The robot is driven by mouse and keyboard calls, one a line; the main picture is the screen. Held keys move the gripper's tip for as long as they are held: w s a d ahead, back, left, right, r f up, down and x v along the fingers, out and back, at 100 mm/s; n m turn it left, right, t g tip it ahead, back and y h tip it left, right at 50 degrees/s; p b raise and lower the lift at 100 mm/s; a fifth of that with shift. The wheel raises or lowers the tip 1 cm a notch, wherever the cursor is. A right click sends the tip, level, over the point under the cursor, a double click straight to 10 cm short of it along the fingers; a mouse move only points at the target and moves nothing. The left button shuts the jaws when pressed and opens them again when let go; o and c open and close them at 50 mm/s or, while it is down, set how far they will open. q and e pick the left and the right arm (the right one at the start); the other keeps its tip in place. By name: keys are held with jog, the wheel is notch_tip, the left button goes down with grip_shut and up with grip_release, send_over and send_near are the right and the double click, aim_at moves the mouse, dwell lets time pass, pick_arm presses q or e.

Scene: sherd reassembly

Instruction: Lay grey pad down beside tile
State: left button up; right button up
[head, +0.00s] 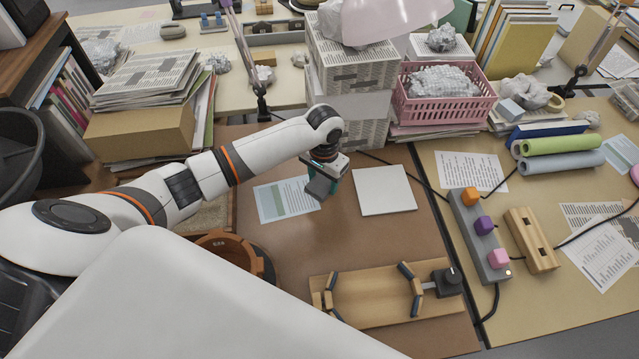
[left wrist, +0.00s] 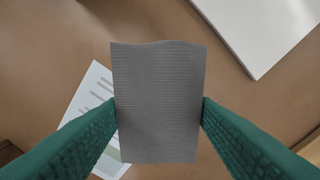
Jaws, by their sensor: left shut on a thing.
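My left gripper (head: 324,180) is shut on the grey pad (head: 319,188). The pad shows in the left wrist view (left wrist: 157,100) as a ribbed grey rectangle between two green fingers. The white square tile (head: 385,190) lies flat on the brown desk mat to the right of the pad in the head view. Its corner shows at the upper right of the left wrist view (left wrist: 262,30). The pad is apart from the tile and appears above the desk; its exact height I cannot tell. My right gripper is not in view.
A printed sheet (head: 286,199) lies left of the tile, partly behind the pad. A wooden clamp board (head: 385,297) lies nearer, and a grey button bar (head: 479,235) stands to the right. Stacked paper boxes (head: 352,100) stand behind. Bare brown desk lies between tile and clamp board.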

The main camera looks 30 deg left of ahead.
aim_at(323, 191)
pick_arm(q)
jog(key=shift+f, duration=2.35)
jog(key=shift+f, duration=0.1)
jog(key=o, duration=0.9)
notch_tip(323, 191, up, 12)
jog(key=shift+r, duration=0.15)
